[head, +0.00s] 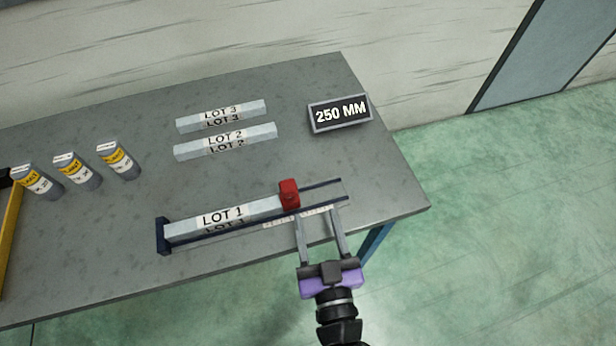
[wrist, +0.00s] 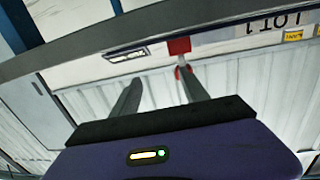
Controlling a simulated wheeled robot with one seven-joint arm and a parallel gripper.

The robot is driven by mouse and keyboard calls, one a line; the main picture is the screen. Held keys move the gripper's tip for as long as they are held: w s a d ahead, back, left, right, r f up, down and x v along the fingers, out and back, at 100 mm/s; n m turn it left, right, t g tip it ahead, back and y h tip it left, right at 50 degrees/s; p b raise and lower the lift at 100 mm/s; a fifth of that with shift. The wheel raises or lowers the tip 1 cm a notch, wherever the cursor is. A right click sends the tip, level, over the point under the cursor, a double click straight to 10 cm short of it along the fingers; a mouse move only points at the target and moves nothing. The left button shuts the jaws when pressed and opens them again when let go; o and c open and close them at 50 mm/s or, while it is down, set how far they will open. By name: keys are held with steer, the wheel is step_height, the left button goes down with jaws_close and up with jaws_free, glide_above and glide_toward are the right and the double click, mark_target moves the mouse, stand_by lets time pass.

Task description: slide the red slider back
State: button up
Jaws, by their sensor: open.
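The red slider (head: 289,194) sits on a dark blue rail (head: 326,191), against the right end of the bar marked LOT 1 (head: 222,218). A dark blue end stop (head: 162,236) stands at the bar's left end. My gripper (head: 319,213) is open, at the front edge of the rail just right of the slider. Its left finger is close to the slider; whether they touch I cannot tell. In the wrist view the red slider (wrist: 179,46) shows just beyond the tips of my open gripper (wrist: 160,75), nearer the right finger. Nothing is between the fingers.
Bars marked LOT 2 (head: 225,141) and LOT 3 (head: 221,115) lie farther back on the grey table (head: 90,250). A 250 MM sign (head: 340,113) stands back right. Several grey-and-yellow cylinders (head: 78,171) stand at left. A ruler strip (head: 297,217) runs along the rail's front.

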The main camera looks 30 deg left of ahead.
steer(key=n+g+y, duration=0.1)
steer(key=y, duration=0.1)
glide_toward(286, 181)
steer(key=x, duration=0.4)
steer(key=shift+w+f, duration=0.1)
steer(key=shift+f, duration=0.3)
steer(key=shift+w+a+r, duration=0.1)
steer(key=shift+a, duration=0.15)
steer(key=p+x, duration=0.1)
steer(key=x, duration=0.6)
steer(key=shift+w+f+p, duration=0.15)
steer(key=shift+f+p, duration=0.05)
steer(key=shift+p, duration=0.2)
jaws_close()
